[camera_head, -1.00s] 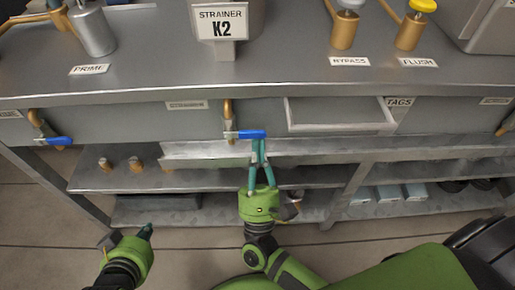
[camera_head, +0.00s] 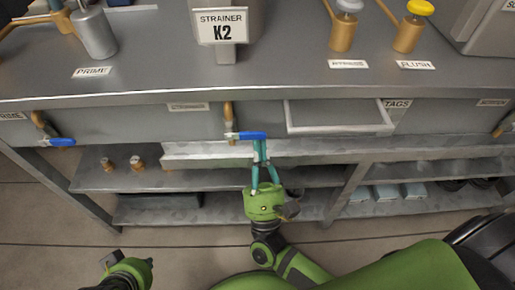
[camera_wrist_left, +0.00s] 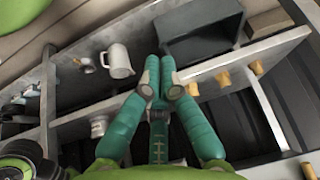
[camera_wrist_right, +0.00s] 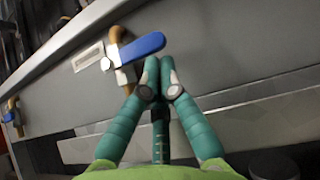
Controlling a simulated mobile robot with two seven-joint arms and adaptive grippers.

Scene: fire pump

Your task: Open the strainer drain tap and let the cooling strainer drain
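The strainer drain tap (camera_head: 229,115) is a brass pipe with a blue lever (camera_head: 252,135) on the front of the bench, below the STRAINER K2 sign (camera_head: 222,27). The lever lies crosswise, pointing right; it also shows in the right wrist view (camera_wrist_right: 138,48). My right gripper (camera_head: 260,143) is shut and empty, its fingertips just below the lever's free end. I cannot tell whether they touch it. My left gripper (camera_head: 150,262) is low at the left, away from the tap; its wrist view shows its fingertips (camera_wrist_left: 160,66) together, with nothing between them. No water is visible.
Another blue-levered tap (camera_head: 60,142) is at the left. An open drawer (camera_head: 338,129) juts out right of the strainer tap. A metal ledge or trough (camera_head: 205,150) runs below the tap. Shelves beneath hold brass fittings (camera_head: 136,163) and, in the left wrist view, a white jug (camera_wrist_left: 118,62).

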